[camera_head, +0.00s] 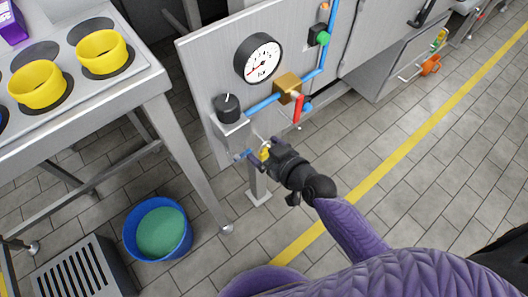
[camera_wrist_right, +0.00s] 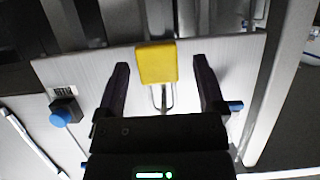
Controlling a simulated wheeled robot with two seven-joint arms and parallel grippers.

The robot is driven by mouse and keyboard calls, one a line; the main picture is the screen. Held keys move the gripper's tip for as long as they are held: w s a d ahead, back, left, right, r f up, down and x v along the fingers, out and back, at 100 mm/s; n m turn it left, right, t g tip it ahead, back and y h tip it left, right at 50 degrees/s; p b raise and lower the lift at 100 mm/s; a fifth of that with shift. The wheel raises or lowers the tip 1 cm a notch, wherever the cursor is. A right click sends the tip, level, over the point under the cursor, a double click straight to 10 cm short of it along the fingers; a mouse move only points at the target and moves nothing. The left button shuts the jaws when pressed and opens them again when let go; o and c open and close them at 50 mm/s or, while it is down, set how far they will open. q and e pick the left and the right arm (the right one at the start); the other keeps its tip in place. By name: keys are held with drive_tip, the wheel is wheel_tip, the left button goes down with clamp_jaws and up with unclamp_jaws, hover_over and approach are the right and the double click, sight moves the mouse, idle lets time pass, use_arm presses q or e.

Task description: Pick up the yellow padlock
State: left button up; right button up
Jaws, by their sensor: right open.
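The yellow padlock (camera_wrist_right: 156,64) hangs by its metal shackle at the panel in the right wrist view. In that view the padlock lies between the two open fingers of my right gripper (camera_wrist_right: 161,75), with a gap on each side. In the head view the padlock (camera_head: 265,154) shows as a small yellow patch just beyond the tips of my right gripper (camera_head: 270,152). The gripper partly hides it there. My left gripper is not in view.
A grey panel (camera_head: 208,75) carries a pressure gauge (camera_head: 258,58), a black knob (camera_head: 228,105), blue pipes and a valve with a red handle (camera_head: 297,111). A metal table (camera_head: 120,92) with yellow rings stands at left. A blue bucket (camera_head: 130,222) is on the floor.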

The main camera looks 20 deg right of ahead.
drive_tip(key=shift+w, duration=0.1)
drive_tip(key=c, duration=1.1)
clamp_jaws()
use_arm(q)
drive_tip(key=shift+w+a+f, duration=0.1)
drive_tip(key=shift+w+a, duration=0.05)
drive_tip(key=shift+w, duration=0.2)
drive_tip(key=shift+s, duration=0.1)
